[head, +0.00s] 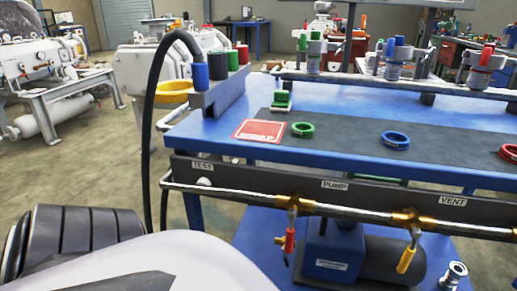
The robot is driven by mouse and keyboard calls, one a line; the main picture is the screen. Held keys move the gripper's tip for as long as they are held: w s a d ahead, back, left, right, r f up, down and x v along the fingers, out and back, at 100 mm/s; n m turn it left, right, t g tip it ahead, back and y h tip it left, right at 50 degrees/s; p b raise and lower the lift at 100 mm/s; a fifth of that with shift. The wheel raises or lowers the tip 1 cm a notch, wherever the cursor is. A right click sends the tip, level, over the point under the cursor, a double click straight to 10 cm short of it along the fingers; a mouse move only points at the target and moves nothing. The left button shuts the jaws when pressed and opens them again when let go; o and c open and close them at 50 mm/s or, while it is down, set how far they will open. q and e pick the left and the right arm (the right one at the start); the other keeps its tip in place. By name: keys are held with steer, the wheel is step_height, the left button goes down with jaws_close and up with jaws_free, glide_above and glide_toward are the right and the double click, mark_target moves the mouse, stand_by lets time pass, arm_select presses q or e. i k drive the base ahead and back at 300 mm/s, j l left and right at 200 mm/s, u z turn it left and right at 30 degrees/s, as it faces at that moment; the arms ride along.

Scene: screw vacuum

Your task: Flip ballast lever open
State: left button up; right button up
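No lever with a readable ballast label shows. Two valve levers hang from the metal pipe (345,212) along the bench front. A white and black arm part of mine fills the lower left. Neither gripper shows.
A black hose (150,120) arches down at the bench's left end. A metal fitting (454,275) stands at lower right. Open floor lies left.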

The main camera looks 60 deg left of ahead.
mark_target(285, 257)
steer(key=i+l+u, duration=0.1)
steer(key=u, duration=0.25)
steer(key=l+u, duration=0.15)
steer(key=u, duration=0.25)
steer(key=i+l+u, duration=0.1)
steer(key=u, duration=0.25)
steer(key=i+l+u, duration=0.1)
steer(key=l+u, duration=0.15)
steer(key=u, duration=0.2)
steer(key=l+u, duration=0.3)
steer(key=u, duration=0.15)
steer(key=i+l+u, duration=0.2)
steer(key=i+l, duration=0.15)
steer(key=i, duration=0.05)
